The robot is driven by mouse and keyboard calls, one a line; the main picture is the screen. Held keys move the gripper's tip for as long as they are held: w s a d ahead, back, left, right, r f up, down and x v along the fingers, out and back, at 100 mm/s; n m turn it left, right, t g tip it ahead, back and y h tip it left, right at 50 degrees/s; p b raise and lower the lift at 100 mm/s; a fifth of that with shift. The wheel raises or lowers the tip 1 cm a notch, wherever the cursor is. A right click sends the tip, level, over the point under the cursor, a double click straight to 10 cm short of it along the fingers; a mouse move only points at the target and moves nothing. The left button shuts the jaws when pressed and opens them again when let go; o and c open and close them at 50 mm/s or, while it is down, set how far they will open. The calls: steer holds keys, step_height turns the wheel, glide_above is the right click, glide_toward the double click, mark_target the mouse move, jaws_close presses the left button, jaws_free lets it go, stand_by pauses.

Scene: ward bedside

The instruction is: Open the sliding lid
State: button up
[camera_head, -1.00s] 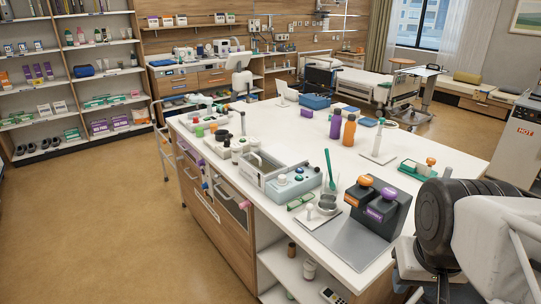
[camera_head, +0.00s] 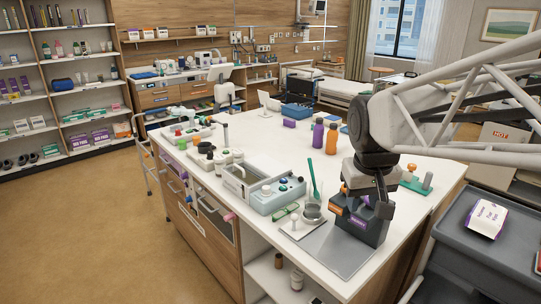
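A pale grey open-topped box (camera_head: 236,189) stands near the middle of the white counter. A raised bar shows at its left end, but I cannot tell for certain which part is a sliding lid. A panel with teal and dark knobs (camera_head: 279,203) adjoins its right side. My gripper (camera_head: 366,198) is well to the right of the box, pointing down just over a dark two-part dispenser (camera_head: 360,228) with orange and purple labels. The gripper hides most of the dispenser's tops. Its fingers are dark against it, so their opening and any contact are unclear.
A green stirrer stands in a beaker (camera_head: 312,210) between box and dispenser. Purple (camera_head: 317,134) and orange (camera_head: 332,138) bottles stand behind. Small dark-lidded jars (camera_head: 206,150) crowd the left. A grey cart (camera_head: 470,240) is at right. The middle back of the counter (camera_head: 278,148) is fairly clear.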

steer(key=w+a+r+n, duration=0.1)
steer(key=w+a, duration=0.2)
steer(key=w, duration=0.4)
steer(key=w+a+r+n, duration=0.1)
steer(key=w+a, duration=0.2)
steer(key=w, duration=0.4)
steer(key=n+h, duration=0.1)
steer(key=n, duration=0.4)
glide_above(238, 167)
steer(key=s+a, duration=0.1)
steer(key=s+a+x, duration=0.1)
steer(key=s+x, duration=0.1)
steer(key=x, duration=1.1)
steer(key=shift+s+a+f+g, duration=0.3)
steer(key=shift+a+f, duration=0.1)
steer(key=shift+f, duration=0.35)
steer(key=shift+f, duration=0.1)
steer(key=shift+w+d+f, duration=0.2)
steer(key=shift+f, duration=1.05)
steer(key=shift+w+d+f, duration=0.2)
steer(key=shift+f, duration=1.05)
steer(key=shift+w+d+f, duration=0.15)
steer(key=shift+f, duration=1.05)
jaws_close()
